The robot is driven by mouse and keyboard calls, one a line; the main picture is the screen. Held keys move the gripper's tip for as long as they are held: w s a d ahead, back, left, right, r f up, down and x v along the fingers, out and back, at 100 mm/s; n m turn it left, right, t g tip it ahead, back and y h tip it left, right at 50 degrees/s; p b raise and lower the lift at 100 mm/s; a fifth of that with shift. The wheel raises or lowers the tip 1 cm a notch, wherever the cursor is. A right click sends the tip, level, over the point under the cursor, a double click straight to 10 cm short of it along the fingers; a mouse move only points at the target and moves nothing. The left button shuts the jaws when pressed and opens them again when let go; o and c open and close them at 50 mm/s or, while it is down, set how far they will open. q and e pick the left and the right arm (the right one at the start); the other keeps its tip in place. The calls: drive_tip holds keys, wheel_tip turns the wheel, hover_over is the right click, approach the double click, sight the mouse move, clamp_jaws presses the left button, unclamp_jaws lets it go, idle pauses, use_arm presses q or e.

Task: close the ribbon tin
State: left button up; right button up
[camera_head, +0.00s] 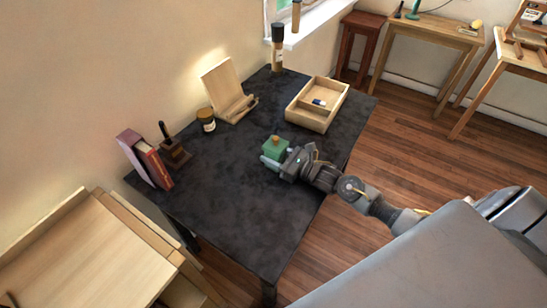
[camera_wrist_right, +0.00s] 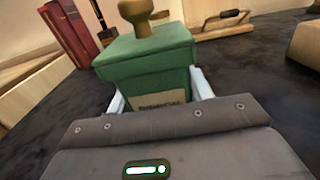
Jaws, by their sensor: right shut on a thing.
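The ribbon tin (camera_head: 272,153) is a small green box on the dark table. In the right wrist view, the tin (camera_wrist_right: 150,88) has a pale label on its front. Its green lid (camera_wrist_right: 145,46) with a brown knob (camera_wrist_right: 138,12) lies on top; I cannot tell whether it is fully seated. My right gripper (camera_head: 276,161) reaches in from the right and is shut on the tin. Its pale fingers (camera_wrist_right: 160,95) lie along both sides of the tin, below the lid. My left gripper is not in view.
A wooden tray (camera_head: 307,119) stands behind the tin to the right. A wooden stand (camera_head: 228,90), a dark jar (camera_head: 206,120), a stamp (camera_head: 172,150) and upright books (camera_head: 146,160) line the wall side. The table's front left (camera_head: 250,215) is clear.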

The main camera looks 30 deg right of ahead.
drive_tip(key=shift+f, duration=0.1)
drive_tip(key=o, duration=1.4)
drive_tip(key=shift+c, duration=0.2)
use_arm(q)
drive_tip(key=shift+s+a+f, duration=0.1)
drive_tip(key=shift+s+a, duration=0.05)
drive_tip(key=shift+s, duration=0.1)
use_arm(e)
drive_tip(key=shift+r, duration=0.2)
drive_tip(key=shift+s+d, duration=0.1)
drive_tip(key=shift+s, duration=0.1)
drive_tip(key=p+v, duration=0.2)
drive_tip(key=v, duration=0.8)
drive_tip(key=shift+s+d, duration=0.15)
drive_tip(key=shift+s, duration=0.05)
drive_tip(key=shift+s+d, duration=0.25)
drive_tip(key=shift+s, duration=0.2)
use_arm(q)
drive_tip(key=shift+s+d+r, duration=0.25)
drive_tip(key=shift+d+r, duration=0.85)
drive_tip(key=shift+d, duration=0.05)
